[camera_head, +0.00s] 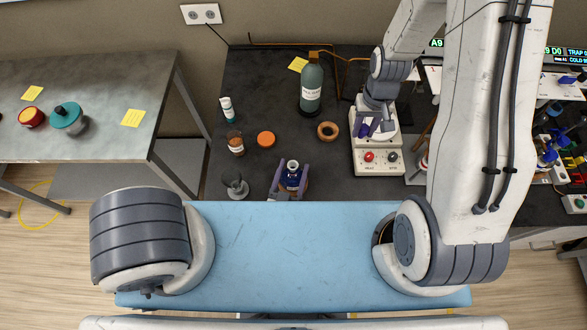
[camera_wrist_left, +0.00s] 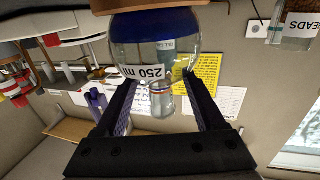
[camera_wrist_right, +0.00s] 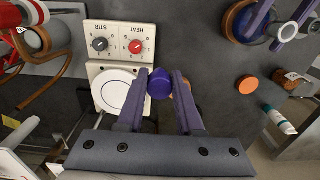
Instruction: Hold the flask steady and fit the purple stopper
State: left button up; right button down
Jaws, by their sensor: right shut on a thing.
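The round flask (camera_head: 291,181) with dark blue contents stands upright on the dark bench in a brown ring, its clear neck on top. In the left wrist view the flask (camera_wrist_left: 152,45) appears upside down with a "250 ml" label. My left gripper (camera_wrist_left: 161,78) has its two fingers on either side of the flask; the fingers stand apart from the neck, and contact with the bulb cannot be told. My right gripper (camera_wrist_right: 162,78) is shut on the purple stopper (camera_wrist_right: 159,84), over the hotplate, right of the flask. The stopper also shows in the head view (camera_head: 364,131).
The hotplate (camera_head: 378,156) stands right of the flask. A cork ring (camera_head: 327,131), orange lid (camera_head: 266,139), amber jar (camera_head: 236,146), white tube (camera_head: 227,108) and green bottle (camera_head: 311,88) stand around. A dark stand (camera_head: 236,185) is left of the flask. Bare bench lies between flask and hotplate.

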pick_arm(q)
jog(key=shift+s, duration=0.15)
jog(key=v, duration=1.1)
jog(key=shift+s, duration=0.35)
jog(key=shift+a, duration=0.15)
dwell(0.3)
jog(key=shift+n+y, duration=0.6)
jog(key=shift+y, duration=0.3)
jog(key=shift+w+d+r, duration=0.3)
jog(key=shift+w+d, duration=0.2)
jog(key=shift+w, duration=1.4)
jog(key=shift+w+d+r, duration=0.3)
jog(key=shift+w+d, duration=0.25)
jog(key=shift+w, duration=1.4)
jog(key=shift+w+d+r, duration=0.3)
jog(key=shift+w+d, duration=0.2)
jog(key=shift+w, duration=1.4)
jog(key=shift+c, duration=0.2)
grip_shut()
